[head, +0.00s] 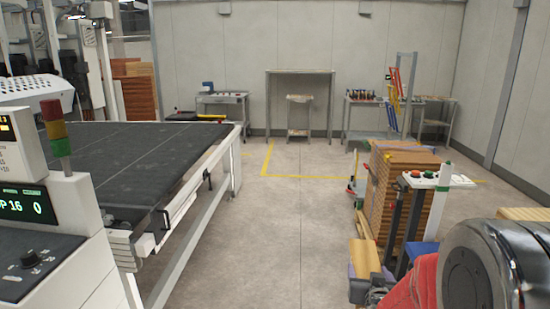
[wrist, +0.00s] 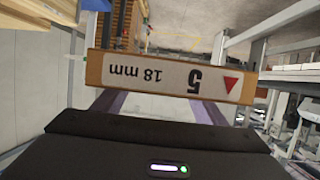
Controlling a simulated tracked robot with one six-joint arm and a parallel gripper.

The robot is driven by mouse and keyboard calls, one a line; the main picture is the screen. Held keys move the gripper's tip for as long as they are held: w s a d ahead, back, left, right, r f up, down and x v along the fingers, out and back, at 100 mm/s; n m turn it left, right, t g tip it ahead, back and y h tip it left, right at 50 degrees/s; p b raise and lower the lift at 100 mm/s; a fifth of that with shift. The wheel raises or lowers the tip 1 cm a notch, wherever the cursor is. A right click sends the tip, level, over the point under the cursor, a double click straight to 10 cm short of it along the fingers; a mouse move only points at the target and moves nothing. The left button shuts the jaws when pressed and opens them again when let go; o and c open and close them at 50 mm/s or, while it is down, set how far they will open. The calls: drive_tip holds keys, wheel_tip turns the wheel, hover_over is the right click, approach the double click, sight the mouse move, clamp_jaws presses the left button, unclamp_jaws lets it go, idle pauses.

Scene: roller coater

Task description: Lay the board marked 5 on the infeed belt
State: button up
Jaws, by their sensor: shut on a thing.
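The board marked 5 (wrist: 170,78) fills the middle of the wrist view, its white label reading 5 and 18 mm upside down beside a red triangle. My gripper (wrist: 157,105) is shut on it, with purple-grey fingers behind the labelled edge. In the head view a tan end of the board (head: 363,256) shows at the lower right, in front of the stack, with my arm beside it. The infeed belt (head: 120,165) is the wide dark surface at left, bare where visible. The held board is well to the right of the belt, over the floor.
A tall stack of boards (head: 385,195) stands right of centre, close to a post with red and green buttons (head: 428,177). A control panel (head: 40,220) with a signal lamp (head: 56,130) is at the near left. Open floor (head: 285,220) lies between belt and stack.

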drive_tip(key=w+a+n+y, duration=0.1)
drive_tip(key=a+n+y, duration=0.1)
drive_tip(key=a, duration=0.9)
drive_tip(key=shift+a+y, duration=0.3)
drive_tip(key=shift+f, duration=0.1)
drive_tip(key=s+f, duration=0.5)
drive_tip(key=f, duration=0.1)
drive_tip(key=shift+f, duration=0.1)
